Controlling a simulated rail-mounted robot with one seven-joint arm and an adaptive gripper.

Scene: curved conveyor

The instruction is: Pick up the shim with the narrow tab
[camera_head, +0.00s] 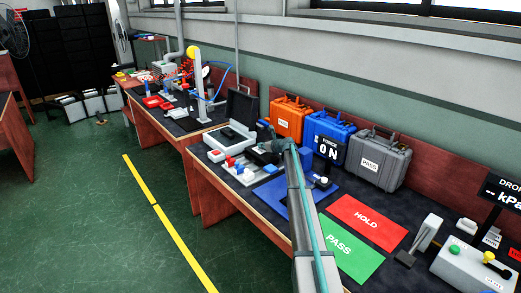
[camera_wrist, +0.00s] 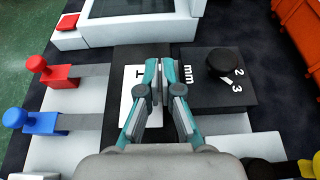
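My gripper (camera_wrist: 161,68) points down over a black block with a white label, in the middle of the wrist view. Its fingertips are close together with a thin gap. I cannot make out anything between them. Left of it are two grey strips, one with a red handle (camera_wrist: 36,64) and one with a blue handle (camera_wrist: 15,118). The strips' right ends run toward the black block. The red handle (camera_head: 230,161) also shows in the head view. No strip can be clearly identified as the shim with the narrow tab. My arm partly hides the gripper area in the head view.
A black box with a round knob (camera_wrist: 222,62) stands right of my fingers. A force display (camera_head: 327,150), green PASS mat (camera_head: 350,250), red HOLD mat (camera_head: 367,222) and orange, blue and grey cases (camera_head: 380,160) are on the bench.

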